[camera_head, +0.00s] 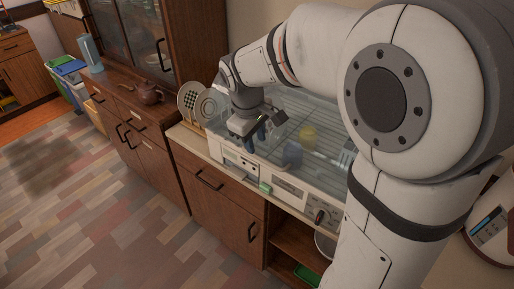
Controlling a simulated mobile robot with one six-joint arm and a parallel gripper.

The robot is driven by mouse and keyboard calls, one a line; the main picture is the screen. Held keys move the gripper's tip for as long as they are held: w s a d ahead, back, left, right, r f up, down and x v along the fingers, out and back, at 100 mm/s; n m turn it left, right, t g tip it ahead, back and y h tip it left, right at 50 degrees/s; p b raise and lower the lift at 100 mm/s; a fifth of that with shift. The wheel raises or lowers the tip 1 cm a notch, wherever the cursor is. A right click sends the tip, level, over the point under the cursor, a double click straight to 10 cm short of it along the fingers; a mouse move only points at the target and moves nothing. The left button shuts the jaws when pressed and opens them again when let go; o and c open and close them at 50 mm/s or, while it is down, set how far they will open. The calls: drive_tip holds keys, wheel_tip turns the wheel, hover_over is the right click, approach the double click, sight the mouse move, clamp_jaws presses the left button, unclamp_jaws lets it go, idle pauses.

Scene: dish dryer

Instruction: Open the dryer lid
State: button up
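The dish dryer (288,188) is a white box on the counter, with a knob and panels on its front. Its clear lid (318,118) seems to be down over the dishes, but its edges are hard to make out. My gripper (257,141) points down at the dryer's front left part, close to the lid's front edge. I cannot tell if it touches the lid. Its fingers are small and dark, and their gap is unclear. My arm hides the dryer's right end.
Plates (191,100) stand left of the dryer. A brown teapot (149,93) and a blue blender-like item (91,54) stand on the lower cabinet farther left. A white appliance (490,226) is at the right edge. The floor in front is clear.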

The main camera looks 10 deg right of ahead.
sight(259, 157)
drive_tip(key=f, duration=0.5)
drive_tip(key=shift+w+d+f, duration=0.35)
drive_tip(key=shift+w+d, duration=0.05)
drive_tip(key=shift+c, duration=0.5)
clamp_jaws()
